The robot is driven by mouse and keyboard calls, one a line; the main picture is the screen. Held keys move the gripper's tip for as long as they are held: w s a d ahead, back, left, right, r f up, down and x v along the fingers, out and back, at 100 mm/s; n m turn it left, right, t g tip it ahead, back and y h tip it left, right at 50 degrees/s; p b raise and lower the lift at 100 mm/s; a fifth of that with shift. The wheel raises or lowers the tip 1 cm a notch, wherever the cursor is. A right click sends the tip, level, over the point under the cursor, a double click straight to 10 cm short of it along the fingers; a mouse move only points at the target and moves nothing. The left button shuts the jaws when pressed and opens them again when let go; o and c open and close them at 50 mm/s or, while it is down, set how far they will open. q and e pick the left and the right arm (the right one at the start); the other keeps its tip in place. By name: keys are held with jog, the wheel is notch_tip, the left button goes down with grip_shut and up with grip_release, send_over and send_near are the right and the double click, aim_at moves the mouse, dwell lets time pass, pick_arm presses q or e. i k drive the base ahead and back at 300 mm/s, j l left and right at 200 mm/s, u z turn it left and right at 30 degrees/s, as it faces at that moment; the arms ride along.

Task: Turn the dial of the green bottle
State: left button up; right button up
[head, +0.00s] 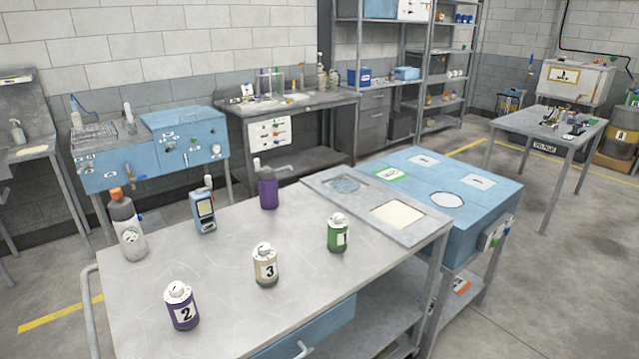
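The green bottle (337,234) stands upright on the grey metal workbench (215,285), right of the middle of the picture. It has a white label with a number and a white dial (339,217) on top. A beige bottle (265,267) marked 3 and a purple bottle (181,309) marked 2 stand to its left and nearer, each with a white top. Neither of my grippers shows in the head view. Nothing touches the green bottle.
A grey tray plate (425,233) and blue cabinet (480,205) lie to the right. Bench space around the green bottle is clear.

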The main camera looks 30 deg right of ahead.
aim_at(337, 218)
jog(key=l+u, duration=0.25)
jog(key=l, duration=0.45)
jog(key=l+u, duration=0.2)
jog(key=l, duration=0.45)
jog(key=k+l+u, duration=0.1)
jog(key=l+u, duration=0.15)
jog(key=l, duration=0.45)
